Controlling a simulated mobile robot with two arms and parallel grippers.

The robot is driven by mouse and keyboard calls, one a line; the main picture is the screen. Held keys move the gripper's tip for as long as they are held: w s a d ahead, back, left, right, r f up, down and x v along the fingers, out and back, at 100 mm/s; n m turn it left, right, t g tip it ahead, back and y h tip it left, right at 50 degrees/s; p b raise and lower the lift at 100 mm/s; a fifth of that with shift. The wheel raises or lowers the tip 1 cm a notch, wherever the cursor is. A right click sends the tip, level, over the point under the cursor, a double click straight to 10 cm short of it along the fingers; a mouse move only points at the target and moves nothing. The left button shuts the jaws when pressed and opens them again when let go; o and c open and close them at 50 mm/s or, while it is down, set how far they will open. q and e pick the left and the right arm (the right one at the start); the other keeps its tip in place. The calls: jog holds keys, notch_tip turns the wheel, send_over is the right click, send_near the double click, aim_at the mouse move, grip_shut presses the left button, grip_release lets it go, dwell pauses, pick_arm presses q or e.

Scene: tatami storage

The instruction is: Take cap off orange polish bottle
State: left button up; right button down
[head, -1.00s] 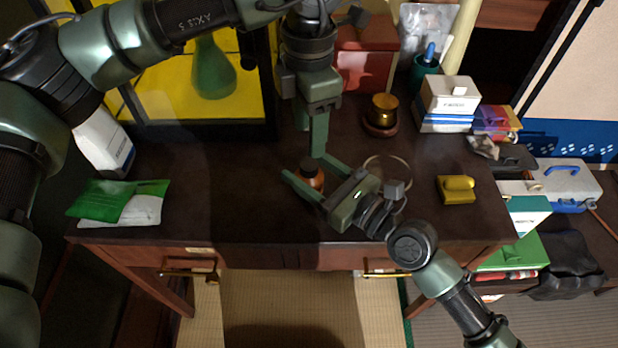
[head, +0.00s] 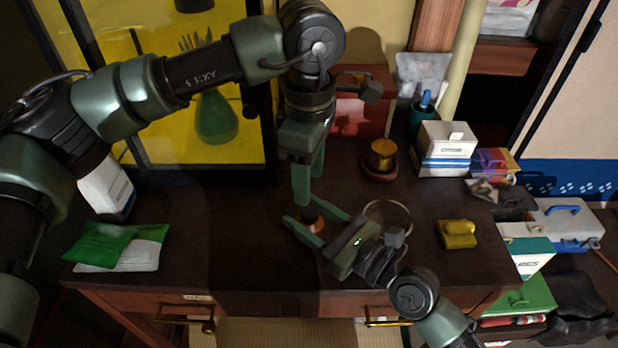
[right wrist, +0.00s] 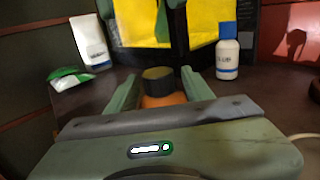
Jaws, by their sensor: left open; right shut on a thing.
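The orange polish bottle (head: 315,224) stands on the dark desk between the fingers of my right gripper (head: 313,226), which is shut on it. In the right wrist view the dark cap (right wrist: 158,80) sits on top of the orange bottle body (right wrist: 163,100).
A yellow object (head: 457,234) and a thin ring (head: 388,213) lie to the right on the desk (head: 240,250). A gold-coloured pot (head: 382,154) stands behind. Green and white packets (head: 110,247) lie at the left. A white bottle with a blue cap (right wrist: 227,55) stands beyond the gripper.

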aim_at(309, 210)
pick_arm(q)
jog(key=m, duration=1.6)
jog(key=shift+m, duration=0.3)
jog(key=m, duration=0.5)
jog(key=shift+m, duration=0.4)
jog(key=shift+f, duration=0.15)
jog(key=shift+m, duration=0.3)
jog(key=shift+f, duration=3.9)
grip_shut()
jog(key=n, duration=0.6)
jog(key=shift+n, duration=0.4)
